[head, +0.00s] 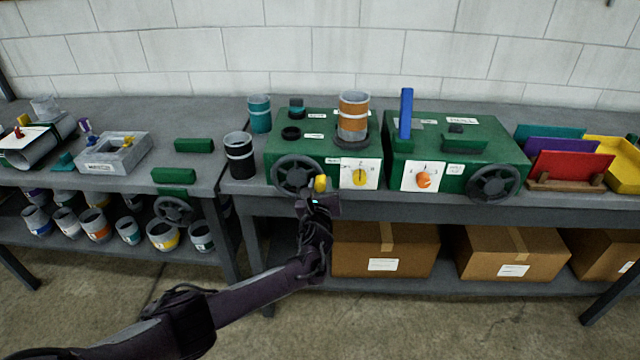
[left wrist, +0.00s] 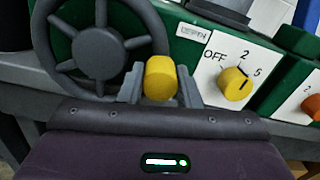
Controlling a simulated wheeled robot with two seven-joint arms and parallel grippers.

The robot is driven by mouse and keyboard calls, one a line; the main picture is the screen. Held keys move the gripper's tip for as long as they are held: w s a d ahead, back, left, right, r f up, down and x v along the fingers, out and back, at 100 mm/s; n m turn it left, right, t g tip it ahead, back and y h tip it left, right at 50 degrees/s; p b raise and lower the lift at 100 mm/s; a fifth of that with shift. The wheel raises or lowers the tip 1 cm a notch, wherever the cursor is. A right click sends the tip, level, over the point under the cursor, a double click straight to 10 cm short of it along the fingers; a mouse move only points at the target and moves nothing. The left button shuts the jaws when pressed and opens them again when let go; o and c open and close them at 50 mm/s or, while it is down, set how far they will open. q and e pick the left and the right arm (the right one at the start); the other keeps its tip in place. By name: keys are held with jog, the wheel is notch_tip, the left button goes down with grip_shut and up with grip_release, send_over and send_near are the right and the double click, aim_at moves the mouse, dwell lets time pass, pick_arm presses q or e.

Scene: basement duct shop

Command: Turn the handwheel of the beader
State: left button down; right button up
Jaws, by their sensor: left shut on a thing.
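A green machine (head: 276,150) stands on the bench at centre, with a dark grey handwheel (head: 297,175) on its front. The handwheel also shows in the left wrist view (left wrist: 97,62). My left gripper (head: 321,192) is shut on the handwheel's yellow knob (left wrist: 160,77), at the wheel's right rim. Its fingers sit on either side of the knob. A yellow dial (head: 360,177) on a white plate is just right of the wheel; the plate reads OFF, 2 and 5 in the left wrist view (left wrist: 235,84). My right gripper is not in view.
A second green machine (head: 465,150) with an orange dial (head: 424,180) and its own handwheel (head: 494,184) stands to the right. A banded cylinder (head: 353,116) stands on the first machine. A black cup (head: 239,156) is left of it. Cardboard boxes (head: 386,250) sit below.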

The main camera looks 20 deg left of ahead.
pick_arm(q)
jog(key=shift+s+f+m, duration=0.1)
jog(key=shift+f+m, duration=0.2)
jog(key=c, duration=1.3)
grip_release()
jog(key=v, duration=0.7)
jog(key=shift+s+d, duration=0.1)
jog(key=shift+s, duration=0.25)
jog(key=shift+f, duration=0.1)
